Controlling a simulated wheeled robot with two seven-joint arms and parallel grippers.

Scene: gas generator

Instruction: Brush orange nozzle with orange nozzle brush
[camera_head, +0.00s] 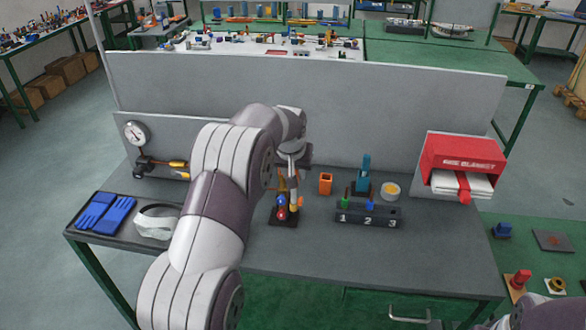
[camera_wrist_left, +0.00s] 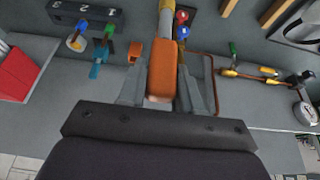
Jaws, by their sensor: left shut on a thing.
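My left gripper (camera_head: 292,160) is shut on the orange handle of the orange nozzle brush (camera_wrist_left: 161,70). In the left wrist view the handle sits between the two fingers, and a pale shaft runs from it to the top edge. In the head view the held brush points down over a small dark stand (camera_head: 284,222) with red and blue knobs. The knobs also show in the left wrist view (camera_wrist_left: 183,22), beside the shaft. An orange piece (camera_head: 281,183) shows beside the gripper. I cannot tell whether the brush touches the orange nozzle, which I cannot clearly make out. My right gripper is not in view.
An orange square cup (camera_head: 325,183) stands right of the stand.

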